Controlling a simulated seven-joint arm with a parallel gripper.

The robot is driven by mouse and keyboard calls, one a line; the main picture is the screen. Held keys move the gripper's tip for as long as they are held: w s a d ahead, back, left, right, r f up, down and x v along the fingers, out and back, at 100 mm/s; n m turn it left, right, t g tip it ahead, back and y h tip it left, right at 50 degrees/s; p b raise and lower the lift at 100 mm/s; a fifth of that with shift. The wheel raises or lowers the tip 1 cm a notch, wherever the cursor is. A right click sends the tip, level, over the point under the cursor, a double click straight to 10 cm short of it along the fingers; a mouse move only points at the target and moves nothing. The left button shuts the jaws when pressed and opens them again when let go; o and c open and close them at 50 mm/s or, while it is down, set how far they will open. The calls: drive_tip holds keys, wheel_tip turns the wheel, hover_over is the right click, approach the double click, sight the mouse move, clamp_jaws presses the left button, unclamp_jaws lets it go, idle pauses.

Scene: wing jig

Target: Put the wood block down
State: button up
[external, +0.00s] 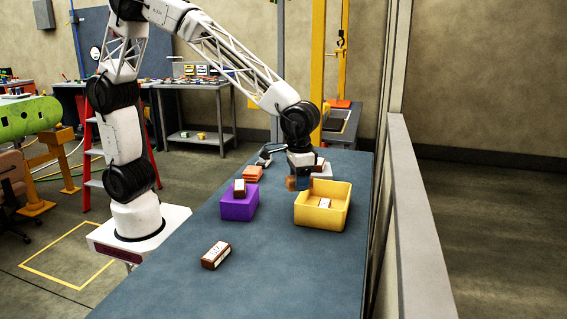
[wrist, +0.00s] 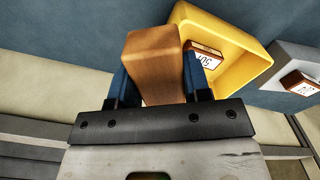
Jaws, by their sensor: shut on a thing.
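My gripper (external: 299,181) is shut on the wood block (external: 291,183), a plain brown block held at the left rim of the yellow bin. In the wrist view the wood block (wrist: 154,62) sits between the two blue fingers of my gripper (wrist: 155,75). The block is apart from the table in the external view, though its exact height is hard to tell. The yellow bin (external: 320,216) stands on the table just right of and below the block; it also shows in the wrist view (wrist: 245,75). A brown block with a white label (external: 325,203) lies inside it.
A purple bin (external: 238,208) with a labelled block (external: 239,187) stands left of the yellow bin. Another labelled block (external: 215,255) lies on the table nearer the camera. The table front (external: 290,275) is clear.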

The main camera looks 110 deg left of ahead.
drive_tip(key=s+d+m, duration=0.2)
drive_tip(key=d+m, duration=0.1)
drive_tip(key=d, duration=0.8)
drive_tip(key=s+d+m, duration=0.3)
drive_tip(key=d, duration=0.9)
wheel_tip(320, 180, down, 10)
drive_tip(key=shift+w+a+r, duration=0.1)
drive_tip(key=shift+r, duration=0.05)
hover_over(310, 307)
drive_tip(key=shift+f, duration=0.75)
drive_tip(key=shift+f, duration=0.1)
drive_tip(key=shift+f, duration=1.65)
drive_tip(key=shift+f, duration=0.15)
